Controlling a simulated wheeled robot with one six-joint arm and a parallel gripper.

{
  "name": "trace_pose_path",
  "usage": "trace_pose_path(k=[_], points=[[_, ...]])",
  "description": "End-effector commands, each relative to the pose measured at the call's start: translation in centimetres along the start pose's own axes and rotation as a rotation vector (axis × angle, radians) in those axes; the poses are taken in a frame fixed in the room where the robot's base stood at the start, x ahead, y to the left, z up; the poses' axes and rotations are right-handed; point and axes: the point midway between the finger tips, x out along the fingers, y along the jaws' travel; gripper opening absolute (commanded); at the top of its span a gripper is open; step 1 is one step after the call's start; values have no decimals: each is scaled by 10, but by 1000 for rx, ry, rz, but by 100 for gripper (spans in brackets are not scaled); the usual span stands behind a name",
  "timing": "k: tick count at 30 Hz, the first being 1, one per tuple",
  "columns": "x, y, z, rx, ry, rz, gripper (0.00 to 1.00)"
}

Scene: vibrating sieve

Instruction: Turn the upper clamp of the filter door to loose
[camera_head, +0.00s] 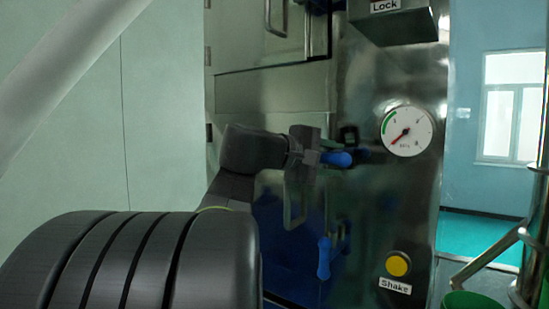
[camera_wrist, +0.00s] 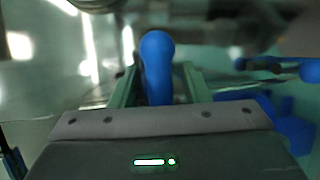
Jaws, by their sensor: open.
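The upper clamp has a blue handle (camera_head: 337,158) that points right, roughly level, on the steel front of the machine. My gripper (camera_head: 318,157) is at this handle. In the wrist view the blue handle (camera_wrist: 156,62) stands between the two fingers of my open gripper (camera_wrist: 160,88), with its rounded end beyond them. I cannot tell whether a finger touches it. The filter door (camera_head: 285,250), dark and bluish, lies below and behind my gripper and is partly hidden by my arm.
A lower clamp with a blue handle (camera_head: 324,258) hangs downward. A metal door handle (camera_head: 295,205) is just below my gripper. A pressure gauge (camera_head: 407,131) and a yellow Shake button (camera_head: 398,264) are to the right. A Lock-labelled box (camera_head: 400,25) juts out above.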

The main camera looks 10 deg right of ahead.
Motion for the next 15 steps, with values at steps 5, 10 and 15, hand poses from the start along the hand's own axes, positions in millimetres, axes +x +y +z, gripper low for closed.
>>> trace_pose_path(k=[5,10,15], points=[[11,0,0,0,-1,0,42],[12,0,0,0,0,0,42],[12,0,0,0,0,0,34]])
